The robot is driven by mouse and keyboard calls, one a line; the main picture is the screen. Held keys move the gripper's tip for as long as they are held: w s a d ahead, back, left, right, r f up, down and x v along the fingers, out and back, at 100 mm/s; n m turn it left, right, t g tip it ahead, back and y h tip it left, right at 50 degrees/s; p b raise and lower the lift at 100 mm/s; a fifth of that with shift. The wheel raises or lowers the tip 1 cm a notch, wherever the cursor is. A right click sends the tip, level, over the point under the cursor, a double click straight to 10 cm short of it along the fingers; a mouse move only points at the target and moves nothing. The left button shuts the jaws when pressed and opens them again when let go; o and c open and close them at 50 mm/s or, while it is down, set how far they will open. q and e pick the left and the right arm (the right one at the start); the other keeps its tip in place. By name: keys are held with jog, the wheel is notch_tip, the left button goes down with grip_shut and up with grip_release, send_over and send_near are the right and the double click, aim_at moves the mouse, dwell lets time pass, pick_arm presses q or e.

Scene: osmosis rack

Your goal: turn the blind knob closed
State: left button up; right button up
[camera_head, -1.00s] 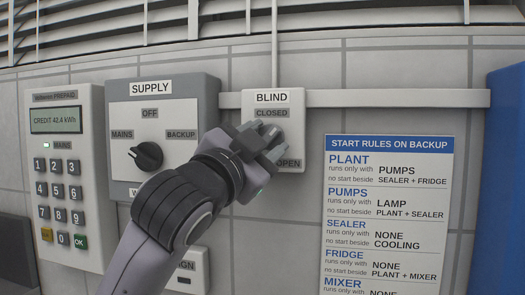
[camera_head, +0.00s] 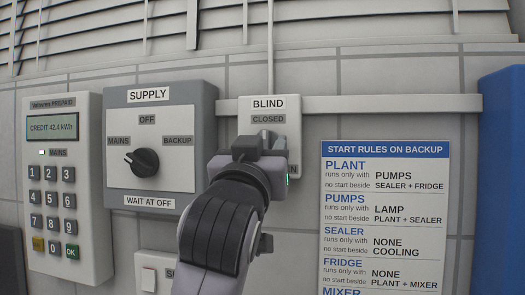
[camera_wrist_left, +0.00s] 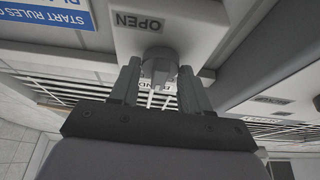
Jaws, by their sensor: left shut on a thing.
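The blind plate (camera_head: 246,127) is a pale box on the wall, labelled BLIND, with CLOSED at the top and OPEN mostly hidden at the lower right. My left gripper (camera_head: 260,146) is in front of this plate and covers the knob in the head view. In the left wrist view the grey round blind knob (camera_wrist_left: 158,53) sits between the two fingers of my left gripper (camera_wrist_left: 160,68), which is shut on it. The OPEN label (camera_wrist_left: 138,21) shows beside the knob there. Where the knob points is hard to tell. My right gripper is not in view.
Left of the blind plate is the supply box (camera_head: 182,97) with a black knob (camera_head: 142,161). A prepaid meter keypad (camera_head: 62,158) is further left. A rules sign (camera_head: 385,220) hangs to the right, and a blue panel (camera_head: 500,180) stands at the far right.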

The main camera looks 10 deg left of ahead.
pick_arm(q)
jog(key=shift+n, duration=0.3)
jog(key=o, duration=1.1)
jog(key=shift+c, duration=0.2)
jog(key=shift+f, duration=0.1)
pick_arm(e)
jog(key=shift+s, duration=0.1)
